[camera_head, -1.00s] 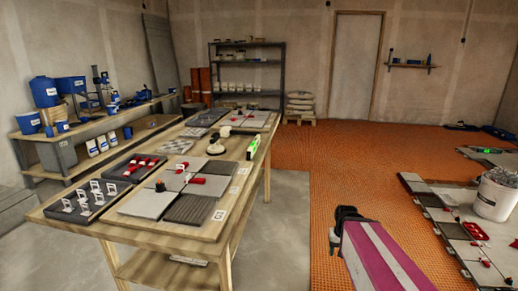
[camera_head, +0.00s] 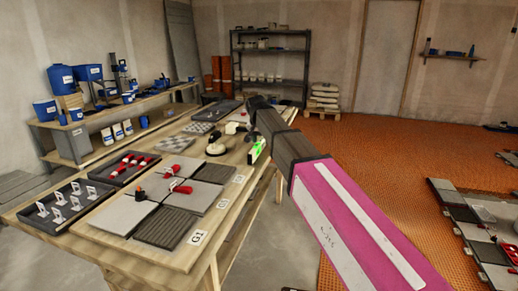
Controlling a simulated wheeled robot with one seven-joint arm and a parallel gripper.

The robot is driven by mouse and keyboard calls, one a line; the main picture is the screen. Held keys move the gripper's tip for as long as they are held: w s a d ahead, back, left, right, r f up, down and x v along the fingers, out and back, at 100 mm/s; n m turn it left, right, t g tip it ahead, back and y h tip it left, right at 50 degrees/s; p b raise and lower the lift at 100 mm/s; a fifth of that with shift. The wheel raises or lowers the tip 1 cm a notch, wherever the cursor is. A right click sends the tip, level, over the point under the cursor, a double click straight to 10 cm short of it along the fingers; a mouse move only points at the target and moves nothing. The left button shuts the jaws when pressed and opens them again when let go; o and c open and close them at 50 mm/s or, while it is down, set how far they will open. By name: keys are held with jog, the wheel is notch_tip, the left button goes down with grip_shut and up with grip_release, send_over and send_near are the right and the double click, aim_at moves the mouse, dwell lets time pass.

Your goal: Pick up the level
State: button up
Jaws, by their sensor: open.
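The level (camera_head: 257,150), a small white and bright green bar, stands at the right edge of the wooden workbench (camera_head: 215,258), about halfway along it. My gripper (camera_head: 258,103) is at the end of my dark and magenta arm, just above the level in the picture. The gripper is open. Its fingers are small and dark here, and I cannot tell how far they are from the level. Part of the bench behind the level is hidden by my arm.
A round cream-coloured tool (camera_head: 216,146) sits left of the level. Grey tiles with red clips (camera_head: 180,187) and a tray of white clips (camera_head: 70,203) cover the near bench. A side bench (camera_head: 95,150) stands left. Tiles (camera_head: 480,225) lie on the orange floor.

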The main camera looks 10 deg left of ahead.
aim_at(255, 147)
jog(key=a+r, duration=0.3)
jog(key=shift+a, duration=0.3)
jog(key=x, duration=0.5)
jog(key=shift+f, duration=0.1)
jog(key=shift+x, duration=2.75)
jog(key=shift+s, duration=0.15)
grip_shut()
